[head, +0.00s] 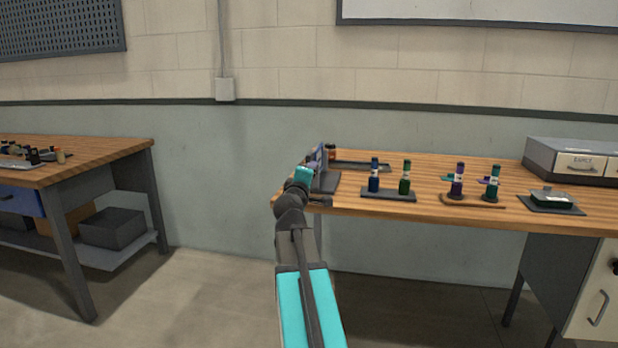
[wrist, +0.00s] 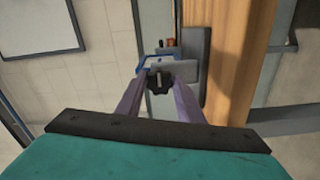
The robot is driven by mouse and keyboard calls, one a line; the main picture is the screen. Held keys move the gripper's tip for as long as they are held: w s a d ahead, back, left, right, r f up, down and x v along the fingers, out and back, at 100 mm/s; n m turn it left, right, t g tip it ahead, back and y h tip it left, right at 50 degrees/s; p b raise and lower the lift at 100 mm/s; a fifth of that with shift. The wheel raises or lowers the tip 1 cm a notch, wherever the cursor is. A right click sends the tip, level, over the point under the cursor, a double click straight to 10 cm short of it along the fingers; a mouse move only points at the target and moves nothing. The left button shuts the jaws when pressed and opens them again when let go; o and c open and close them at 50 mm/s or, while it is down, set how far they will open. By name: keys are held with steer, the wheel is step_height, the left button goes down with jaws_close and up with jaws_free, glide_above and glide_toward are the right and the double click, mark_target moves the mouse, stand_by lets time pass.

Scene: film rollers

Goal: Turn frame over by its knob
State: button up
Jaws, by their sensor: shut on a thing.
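The frame shows at the left end of the right-hand workbench in the head view (head: 317,157), as an upright bluish panel over a dark base. In the wrist view the frame (wrist: 150,61) has a blue edge and a grey plate. Its dark, lobed knob (wrist: 158,84) faces me. My gripper (wrist: 159,86) has its two purplish fingers on either side of the knob and is shut on it. In the head view my turquoise wrist hides much of the frame, and the knob and fingertips cannot be made out there.
Another bench (head: 110,150) stands left, with open floor between.

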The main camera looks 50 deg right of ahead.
steer(key=shift+s+d+r, duration=0.1)
steer(key=shift+s+d, duration=0.05)
steer(key=o, duration=1)
steer(key=shift+o, duration=0.3)
steer(key=b+v, duration=0.2)
steer(key=v, duration=0.6)
steer(key=shift+a+f, duration=0.2)
steer(key=shift+a, duration=0.2)
steer(key=shift+s+a+b, duration=0.1)
steer(key=shift+b, duration=0.3)
